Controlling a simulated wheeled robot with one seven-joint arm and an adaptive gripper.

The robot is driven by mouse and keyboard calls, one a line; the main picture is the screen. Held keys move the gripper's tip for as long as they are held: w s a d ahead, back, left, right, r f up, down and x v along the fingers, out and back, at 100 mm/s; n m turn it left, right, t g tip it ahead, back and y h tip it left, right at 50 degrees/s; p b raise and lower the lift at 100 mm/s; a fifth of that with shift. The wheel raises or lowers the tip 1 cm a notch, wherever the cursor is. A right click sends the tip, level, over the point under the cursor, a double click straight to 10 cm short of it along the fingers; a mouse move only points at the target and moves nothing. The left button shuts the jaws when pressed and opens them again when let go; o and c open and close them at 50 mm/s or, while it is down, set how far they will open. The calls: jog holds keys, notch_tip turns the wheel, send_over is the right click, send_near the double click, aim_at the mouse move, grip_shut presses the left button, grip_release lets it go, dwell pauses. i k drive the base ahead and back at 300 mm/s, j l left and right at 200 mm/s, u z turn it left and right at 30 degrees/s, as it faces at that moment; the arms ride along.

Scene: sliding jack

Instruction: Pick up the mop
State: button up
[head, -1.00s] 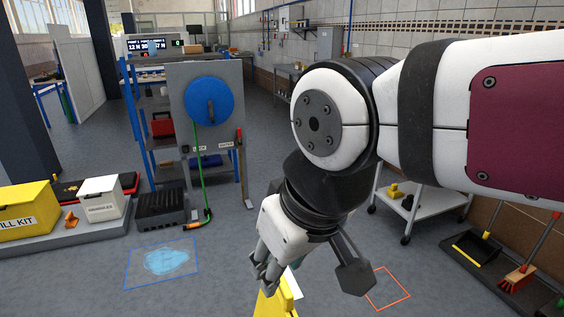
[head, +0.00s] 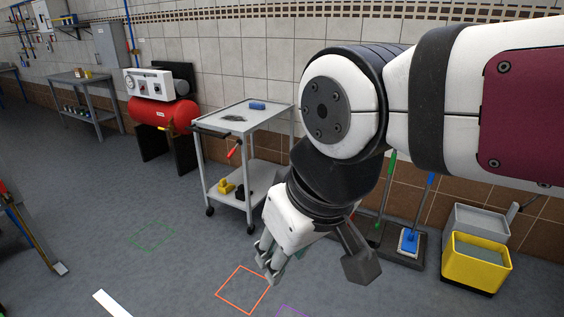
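A mop with a blue handle and a flat blue-and-white head (head: 409,242) stands upright on a dark tray against the tiled wall, right of centre. A green-handled tool (head: 386,185) stands just left of it, its lower part partly covered by my arm. My gripper (head: 266,262) hangs in front of my arm, pointing down and left over the floor. Its fingers look apart with nothing between them. It is well to the left of the mop and not touching it.
A yellow bucket (head: 476,265) with a grey wringer stands right of the mop. A grey trolley (head: 245,122) and a red compressor (head: 163,113) stand left along the wall. An orange square (head: 243,289) is marked on the floor. The floor at left is mostly clear.

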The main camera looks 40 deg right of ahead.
aim_at(409, 241)
jog(key=z, duration=1.95)
jog(key=i+j+u, duration=0.1)
jog(key=u, duration=1.05)
jog(key=i+u, duration=0.15)
jog(key=i, duration=2.05)
jog(key=i+z, duration=0.35)
jog(key=i+j+z, duration=0.25)
jog(key=i+z, duration=0.15)
jog(key=i+j+z, duration=0.35)
jog(key=l+z, duration=0.1)
jog(key=z, duration=2.05)
